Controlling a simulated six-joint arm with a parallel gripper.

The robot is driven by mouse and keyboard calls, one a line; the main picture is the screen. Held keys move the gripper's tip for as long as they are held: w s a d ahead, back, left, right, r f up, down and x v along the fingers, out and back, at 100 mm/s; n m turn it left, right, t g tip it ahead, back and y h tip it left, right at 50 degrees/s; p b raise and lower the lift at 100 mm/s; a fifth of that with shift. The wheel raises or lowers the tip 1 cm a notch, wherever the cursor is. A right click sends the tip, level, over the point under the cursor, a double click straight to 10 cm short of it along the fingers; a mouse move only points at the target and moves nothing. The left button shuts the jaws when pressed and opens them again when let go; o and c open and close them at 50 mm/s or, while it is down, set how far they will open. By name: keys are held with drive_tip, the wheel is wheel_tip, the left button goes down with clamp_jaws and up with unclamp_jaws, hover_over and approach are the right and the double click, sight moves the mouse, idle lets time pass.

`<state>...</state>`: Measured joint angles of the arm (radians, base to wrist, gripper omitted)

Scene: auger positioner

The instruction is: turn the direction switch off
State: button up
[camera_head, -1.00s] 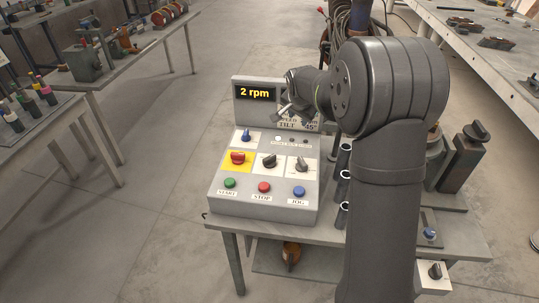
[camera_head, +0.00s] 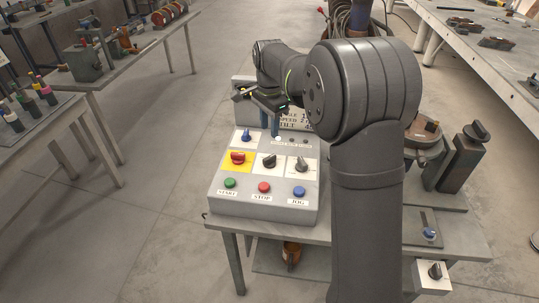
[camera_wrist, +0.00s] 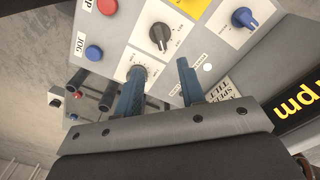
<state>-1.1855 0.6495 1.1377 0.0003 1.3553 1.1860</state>
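A black knob (camera_head: 269,161) sits mid-panel on a white plate and shows in the wrist view (camera_wrist: 160,36). A grey knob (camera_head: 301,164) is to its right; in the wrist view it is partly hidden behind my left finger. A red knob (camera_head: 237,158) sits on a yellow plate, with a blue knob (camera_head: 246,136) above. My gripper (camera_head: 262,110) is above the panel's back part, open and empty; its fingers (camera_wrist: 160,66) are apart.
Green (camera_head: 230,183), red (camera_head: 264,187) and blue (camera_head: 299,191) buttons line the panel's front. The display box (camera_head: 240,84) stands behind, partly covered by my arm.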

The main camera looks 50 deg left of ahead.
sight(270, 157)
wheel_tip(270, 157, down, 12)
drive_tip(key=shift+r, duration=0.1)
drive_tip(key=shift+c, duration=0.3)
clamp_jaws()
